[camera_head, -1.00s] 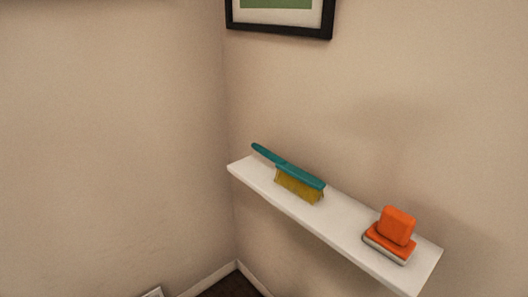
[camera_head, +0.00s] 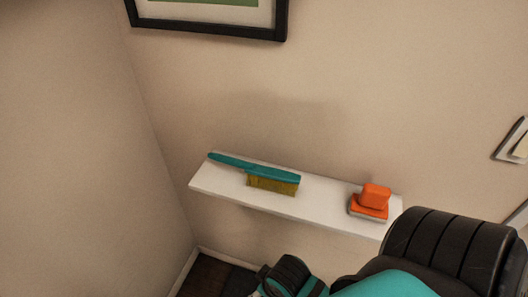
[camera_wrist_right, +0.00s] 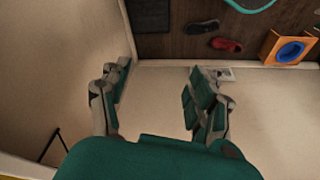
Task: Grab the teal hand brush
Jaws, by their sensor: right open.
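The teal hand brush (camera_head: 262,169) lies on a white wall shelf (camera_head: 325,195) in the head view, its yellow bristles down and its handle end toward the left. My right arm shows at the lower right of the head view, in front of and below the shelf, apart from the brush. My right gripper (camera_wrist_right: 158,75) shows in the right wrist view with its two fingers spread and nothing between them. The brush is not seen in that view. My left gripper is in no view.
An orange scrubber (camera_head: 370,200) stands at the shelf's right end, close to my right arm. A framed picture (camera_head: 212,27) hangs above. The left wall stands near the brush handle.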

